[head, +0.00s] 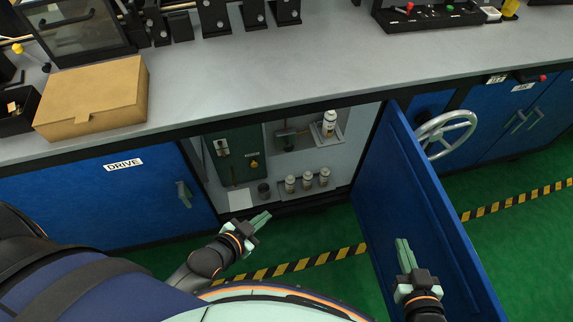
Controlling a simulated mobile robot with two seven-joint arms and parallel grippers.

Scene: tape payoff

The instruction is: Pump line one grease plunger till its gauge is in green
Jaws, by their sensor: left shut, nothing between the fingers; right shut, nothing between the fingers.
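I cannot make out a gauge or a labelled line one grease plunger. My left gripper (260,221) is shut and empty, in front of and below the cabinet opening. My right gripper (403,250) is shut and empty, at the inner side of the open door, apart from the cabinet's contents.
The open blue door (410,190) stands out to the right. A cardboard box (95,97) lies on the grey bench (240,75). A handwheel (445,130) is right of the door.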

